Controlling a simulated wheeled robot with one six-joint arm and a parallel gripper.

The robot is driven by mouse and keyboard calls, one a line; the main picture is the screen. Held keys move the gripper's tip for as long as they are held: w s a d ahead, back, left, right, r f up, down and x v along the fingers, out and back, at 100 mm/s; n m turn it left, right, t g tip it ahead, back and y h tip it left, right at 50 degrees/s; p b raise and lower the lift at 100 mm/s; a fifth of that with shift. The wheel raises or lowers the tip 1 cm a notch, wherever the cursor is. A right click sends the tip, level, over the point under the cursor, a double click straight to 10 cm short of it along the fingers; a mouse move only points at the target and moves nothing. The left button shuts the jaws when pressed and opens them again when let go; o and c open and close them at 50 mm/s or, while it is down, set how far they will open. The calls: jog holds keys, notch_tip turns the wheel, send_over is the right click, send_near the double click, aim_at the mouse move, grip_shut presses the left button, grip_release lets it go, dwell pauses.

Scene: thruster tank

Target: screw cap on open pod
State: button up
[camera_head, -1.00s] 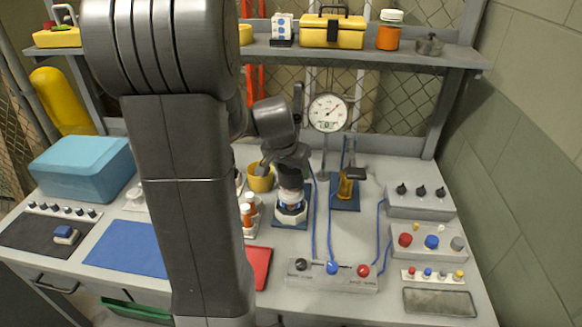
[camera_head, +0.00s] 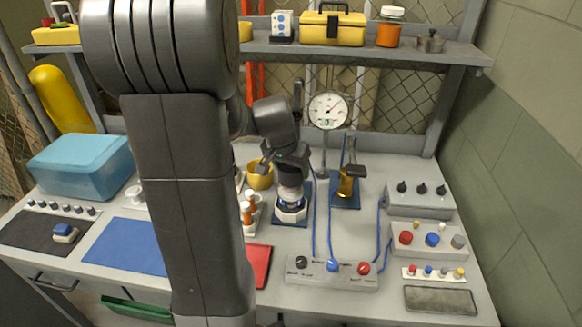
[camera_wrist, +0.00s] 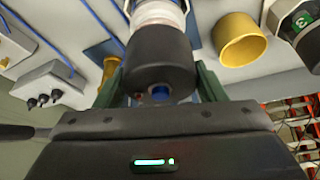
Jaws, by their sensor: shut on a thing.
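My gripper (camera_head: 290,180) reaches down over the pod (camera_head: 291,213), a white faceted body with blue near its top, standing upright on a small blue mat (camera_head: 277,220). In the wrist view my gripper (camera_wrist: 160,80) has its green fingers on either side of a dark round cap (camera_wrist: 150,62) and is shut on it. A white ribbed cylinder (camera_wrist: 158,14) lies in line beyond the cap. The cap is at the pod's top, in line with it; whether the threads are engaged cannot be told.
A yellow cup (camera_head: 260,176) stands close behind left, and orange bottles (camera_head: 247,214) stand close left. A dial gauge (camera_head: 328,110) and an amber piece on a stand (camera_head: 346,183) are behind right. A control box (camera_head: 333,273) with blue cables is in front right.

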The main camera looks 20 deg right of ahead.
aim_at(291, 178)
jog(key=shift+f+b, duration=2)
jog(key=shift+b, duration=0.1)
dwell(1.3)
jog(key=o, duration=1.1)
jog(key=shift+c, duration=0.2)
jog(key=shift+r, duration=0.1)
jog(key=v, duration=1.3)
jog(key=shift+s+r, duration=0.15)
jog(key=shift+r, duration=0.15)
